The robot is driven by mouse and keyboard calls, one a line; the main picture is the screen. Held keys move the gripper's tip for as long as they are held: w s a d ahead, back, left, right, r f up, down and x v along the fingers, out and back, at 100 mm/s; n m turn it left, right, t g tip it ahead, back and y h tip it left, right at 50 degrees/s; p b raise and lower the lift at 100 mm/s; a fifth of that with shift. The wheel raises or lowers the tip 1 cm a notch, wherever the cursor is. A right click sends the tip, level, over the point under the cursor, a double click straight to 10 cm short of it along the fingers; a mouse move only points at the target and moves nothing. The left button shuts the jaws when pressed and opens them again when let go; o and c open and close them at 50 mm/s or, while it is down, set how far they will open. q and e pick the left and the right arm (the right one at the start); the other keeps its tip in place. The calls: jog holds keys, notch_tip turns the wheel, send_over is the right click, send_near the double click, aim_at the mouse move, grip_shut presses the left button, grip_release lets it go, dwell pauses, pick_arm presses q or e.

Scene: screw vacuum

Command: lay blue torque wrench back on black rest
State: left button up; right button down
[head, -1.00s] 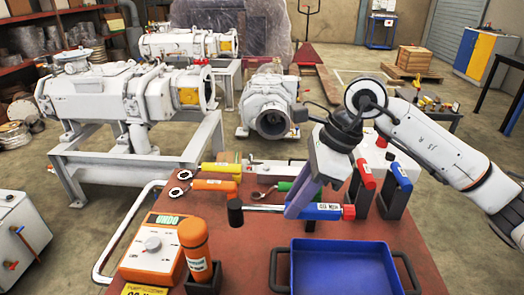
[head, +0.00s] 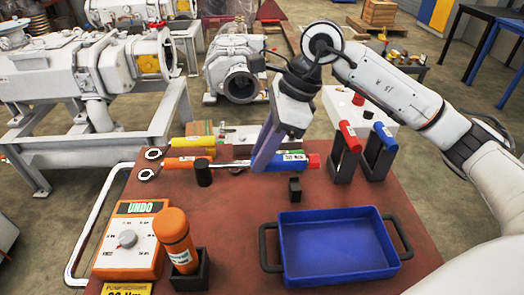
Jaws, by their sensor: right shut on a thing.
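The blue torque wrench (head: 292,161) has a blue handle with a red end at the right and a thin shaft running left. My right gripper (head: 263,164) is shut on its handle from above. The black rest shows as two separate black posts, a left one (head: 203,173) near the shaft's left end and a right one (head: 295,189) in front of the handle. The handle appears apart from the right post, above or behind it; I cannot tell which. Whether the shaft touches the left post is unclear. My left gripper is not in view.
A blue tray (head: 335,214) stands at the front right. An orange UNDO box (head: 130,240) and an orange bottle (head: 175,235) are at the front left. An orange-handled wrench (head: 185,163) lies behind the left post. Red (head: 349,135) and blue (head: 384,135) upright handles stand at right.

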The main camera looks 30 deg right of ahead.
notch_tip(320, 180, down, 2)
jog(key=shift+f+b, duration=0.15)
jog(key=shift+b, duration=0.7)
jog(key=shift+f+b, duration=0.5)
jog(key=shift+f, duration=0.1)
jog(key=shift+f+b, duration=0.35)
jog(key=shift+f, duration=0.05)
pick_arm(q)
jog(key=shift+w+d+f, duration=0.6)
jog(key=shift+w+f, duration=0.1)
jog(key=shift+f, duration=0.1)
pick_arm(e)
jog(key=shift+f, duration=0.1)
pick_arm(q)
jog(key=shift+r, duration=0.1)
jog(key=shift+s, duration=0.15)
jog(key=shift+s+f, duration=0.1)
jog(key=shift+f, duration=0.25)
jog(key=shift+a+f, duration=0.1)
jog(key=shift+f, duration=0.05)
jog(key=shift+b, duration=0.4)
pick_arm(e)
jog(key=shift+f, duration=0.15)
